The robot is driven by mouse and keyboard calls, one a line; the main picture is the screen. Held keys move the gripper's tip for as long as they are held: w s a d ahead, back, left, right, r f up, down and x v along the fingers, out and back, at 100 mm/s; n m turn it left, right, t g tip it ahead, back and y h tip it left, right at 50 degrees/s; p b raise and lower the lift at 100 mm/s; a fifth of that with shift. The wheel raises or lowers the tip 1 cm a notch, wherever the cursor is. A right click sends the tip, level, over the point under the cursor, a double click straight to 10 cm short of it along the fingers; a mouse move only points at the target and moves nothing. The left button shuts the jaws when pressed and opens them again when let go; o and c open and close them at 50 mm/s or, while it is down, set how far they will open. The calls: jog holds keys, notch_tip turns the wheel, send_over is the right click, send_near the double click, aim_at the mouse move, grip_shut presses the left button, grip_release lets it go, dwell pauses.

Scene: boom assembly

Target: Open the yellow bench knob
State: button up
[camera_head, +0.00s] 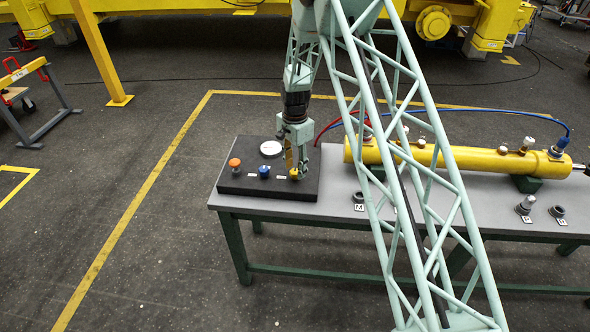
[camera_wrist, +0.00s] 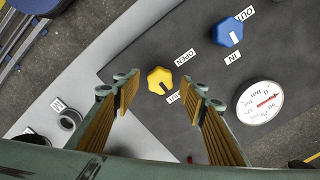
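The yellow bench knob (camera_head: 294,174) sits at the front right of a black panel (camera_head: 239,188) on the bench. In the wrist view the yellow knob (camera_wrist: 160,80) is six-sided with a white pointer mark, beside an "OPEN" label (camera_wrist: 184,58) and a second, partly hidden label (camera_wrist: 173,98) ending in "UT". My gripper (camera_head: 294,160) points down just above the knob in the head view. In the wrist view my gripper (camera_wrist: 157,90) is open and empty, one finger showing on each side of the knob. I cannot tell whether either finger touches it.
A blue knob (camera_wrist: 228,33), with "IN" and "OUT" labels, and a white pressure gauge (camera_wrist: 260,102) are near. An orange knob (camera_head: 234,163) is at the panel's left. A yellow cylinder (camera_head: 480,160) with hoses lies on the grey bench (camera_head: 335,205) to the right.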

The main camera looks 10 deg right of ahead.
jog(key=shift+f, duration=0.55)
jog(key=shift+c, duration=0.7)
jog(key=c, duration=0.7)
jog(key=shift+c, duration=0.2)
